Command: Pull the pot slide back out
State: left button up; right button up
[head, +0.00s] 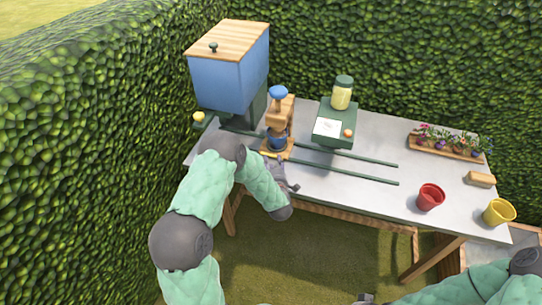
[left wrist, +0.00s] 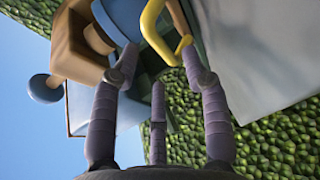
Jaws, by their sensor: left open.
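The pot slide is a wooden carriage (head: 289,147) on two green rails (head: 345,176), near the blue hopper at the left end of the table. A blue pot (head: 277,142) sits on it, under a wooden upright with a blue knob (head: 278,92). A yellow handle (head: 270,154) is at its front. My left gripper (head: 276,167) is at the slide's front side. In the left wrist view, my left gripper (left wrist: 158,65) is open, with the yellow handle (left wrist: 150,28) just beyond and between its fingertips; contact is unclear. Only a small grey part of my right gripper (head: 365,298) shows at the bottom edge.
A blue hopper (head: 228,75) with a wooden lid stands behind left. A green stand (head: 338,135) with a jar is behind the rails. A red pot (head: 430,197), a yellow pot (head: 498,212) and a flower tray (head: 447,152) are at the right. The rails' right part is clear.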

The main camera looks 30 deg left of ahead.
aim_at(271, 156)
pick_arm(q)
jog(key=shift+b+x, duration=0.4)
jog(key=shift+x, duration=2.25)
jog(key=shift+c, duration=0.3)
grip_shut()
